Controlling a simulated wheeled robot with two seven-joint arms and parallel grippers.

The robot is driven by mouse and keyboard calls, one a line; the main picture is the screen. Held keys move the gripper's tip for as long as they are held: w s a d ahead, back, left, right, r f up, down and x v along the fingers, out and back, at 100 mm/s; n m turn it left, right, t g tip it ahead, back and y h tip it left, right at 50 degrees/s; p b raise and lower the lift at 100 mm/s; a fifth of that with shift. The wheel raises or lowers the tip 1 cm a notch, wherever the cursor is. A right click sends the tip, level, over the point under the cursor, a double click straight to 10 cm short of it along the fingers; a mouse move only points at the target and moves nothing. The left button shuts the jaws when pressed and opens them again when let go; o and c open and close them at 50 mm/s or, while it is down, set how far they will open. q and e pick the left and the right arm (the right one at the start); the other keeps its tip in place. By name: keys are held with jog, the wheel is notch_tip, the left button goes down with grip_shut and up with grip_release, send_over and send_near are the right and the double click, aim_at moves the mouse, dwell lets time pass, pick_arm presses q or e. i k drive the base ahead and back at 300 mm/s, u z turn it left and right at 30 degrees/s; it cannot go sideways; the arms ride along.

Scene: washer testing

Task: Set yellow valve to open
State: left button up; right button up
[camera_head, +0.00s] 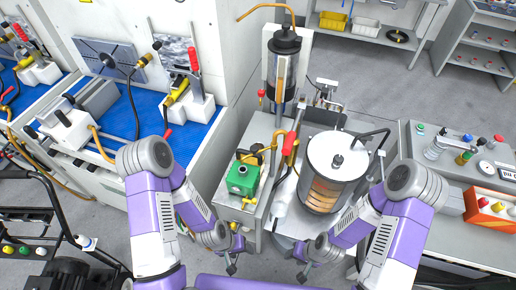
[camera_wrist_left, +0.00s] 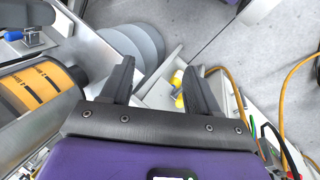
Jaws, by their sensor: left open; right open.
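A small yellow part, which looks like the yellow valve (camera_wrist_left: 179,98), shows between and beyond my left fingers in the left wrist view. In the head view a small yellow part (camera_head: 234,226) sits on the front of the metal bench, just above my left gripper (camera_head: 232,262). I cannot tell whether it is the same part or how its handle is turned. My left gripper (camera_wrist_left: 158,92) is open and empty, apart from the yellow part. My right gripper (camera_head: 303,268) is open and empty in front of the machine with the glass cylinder.
A green box (camera_head: 242,178) stands on the bench beside yellow pipes and a red handle (camera_head: 288,143). A large clear cylinder (camera_head: 332,170) stands to the right. A blue-topped workbench (camera_head: 135,100) is at left. Orange hose (camera_wrist_left: 232,85) hangs to the right in the wrist view.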

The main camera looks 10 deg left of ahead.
aim_at(233, 225)
jog(key=z, duration=0.15)
jog(key=k, duration=0.25)
jog(key=u, duration=3.55)
jog(key=k, duration=1.25)
jog(key=z, duration=0.95)
jog(key=i, duration=0.45)
